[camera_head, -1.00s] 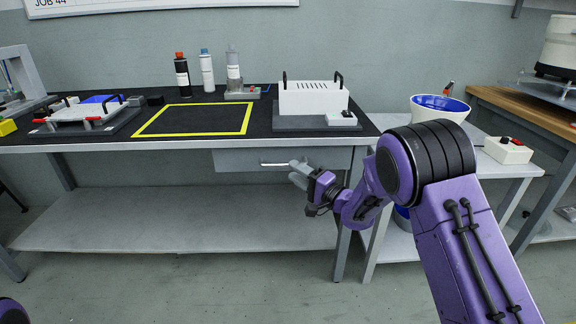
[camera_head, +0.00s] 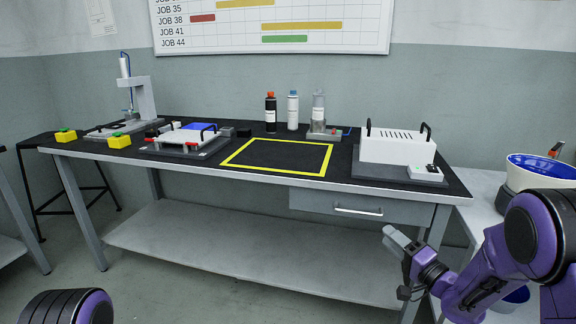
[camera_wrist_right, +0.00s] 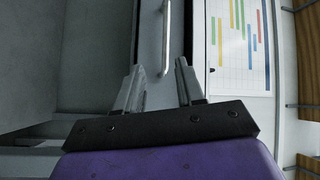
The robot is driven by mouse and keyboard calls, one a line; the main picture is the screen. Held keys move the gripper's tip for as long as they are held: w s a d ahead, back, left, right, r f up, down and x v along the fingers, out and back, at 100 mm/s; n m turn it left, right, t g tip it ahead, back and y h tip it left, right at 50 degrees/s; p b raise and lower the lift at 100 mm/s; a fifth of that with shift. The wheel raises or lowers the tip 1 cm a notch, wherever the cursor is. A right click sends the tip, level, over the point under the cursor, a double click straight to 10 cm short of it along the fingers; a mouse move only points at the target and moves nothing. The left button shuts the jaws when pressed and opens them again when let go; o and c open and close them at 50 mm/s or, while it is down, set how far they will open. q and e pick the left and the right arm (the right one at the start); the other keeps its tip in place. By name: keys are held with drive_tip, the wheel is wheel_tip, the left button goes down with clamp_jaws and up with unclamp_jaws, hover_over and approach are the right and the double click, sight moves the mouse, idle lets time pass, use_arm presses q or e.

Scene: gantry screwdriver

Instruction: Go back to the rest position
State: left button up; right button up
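My right gripper (camera_head: 393,236) is in front of the workbench (camera_head: 330,184), below its top and near the drawer front at the right end. In the right wrist view my right gripper (camera_wrist_right: 158,82) has its two fingers apart with nothing between them. The drawer handle (camera_wrist_right: 165,38) shows beyond the fingers. Only a dark and purple rounded piece of my left arm (camera_head: 68,308) shows at the bottom left; my left gripper is out of view.
The bench carries a gantry screwdriver (camera_head: 143,98), yellow button boxes (camera_head: 119,141), a fixture (camera_head: 187,140), a yellow-outlined area (camera_head: 278,175), several bottles (camera_head: 270,113) and a white box (camera_head: 392,148). A side table with a blue-lined bowl (camera_head: 540,172) stands right, close to my right arm.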

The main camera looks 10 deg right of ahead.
drive_tip(key=s+d+f+n+g+h, duration=0.1)
drive_tip(key=s+f+g+h, duration=0.2)
drive_tip(key=s+f+h, duration=0.55)
drive_tip(key=s+f+n+g+h, duration=0.1)
drive_tip(key=s+f+g, duration=0.35)
drive_tip(key=f, duration=0.95)
drive_tip(key=s+a+f+g, duration=0.15)
drive_tip(key=s+f, duration=0.25)
drive_tip(key=s, duration=0.4)
drive_tip(key=s+a+f+n+g+h, duration=0.1)
drive_tip(key=s+f+g, duration=0.2)
drive_tip(key=s, duration=0.5)
drive_tip(key=s+a+f+g, duration=0.15)
drive_tip(key=s+f, duration=0.25)
drive_tip(key=s, duration=0.4)
wheel_tip(320, 180, up, 27)
drive_tip(key=s+g+p, duration=0.1)
drive_tip(key=p, duration=2.6)
drive_tip(key=shift+s+d, duration=0.4)
drive_tip(key=shift+d, duration=0.05)
drive_tip(key=shift+f, duration=0.1)
